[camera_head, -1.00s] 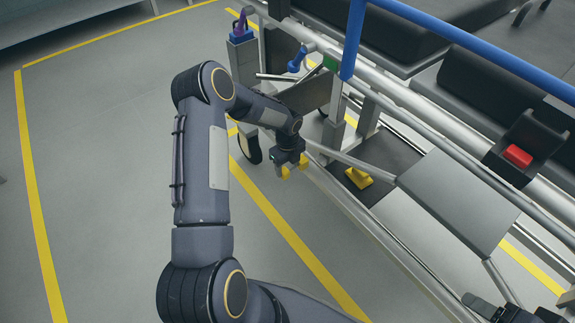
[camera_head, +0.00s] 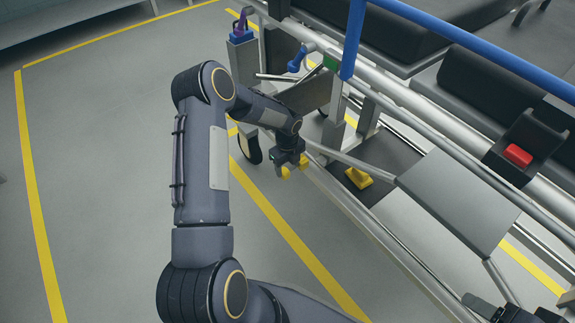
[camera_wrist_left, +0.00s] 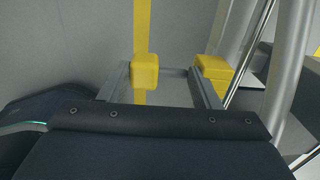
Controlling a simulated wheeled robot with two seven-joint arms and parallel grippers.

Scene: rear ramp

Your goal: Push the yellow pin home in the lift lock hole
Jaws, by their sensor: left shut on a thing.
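My left gripper (camera_head: 294,167) hangs low beside the silver rail frame. In the left wrist view its fingers (camera_wrist_left: 179,72) stand apart, with a yellow block at each tip. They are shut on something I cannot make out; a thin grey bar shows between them. A yellow wedge-shaped piece (camera_head: 358,178) sits on a dark plate (camera_head: 393,152) to the right of the gripper, apart from it. I cannot tell whether it is the pin. I cannot make out a lock hole. My right gripper (camera_head: 490,307) is partly seen at the lower right; its jaws are not clear.
A blue lever (camera_head: 298,62) and a thick blue rail (camera_head: 355,40) stand above and behind the gripper. A grey panel (camera_head: 460,198) and a red block (camera_head: 517,156) in a dark holder are at the right. The floor (camera_head: 110,170) at the left is clear.

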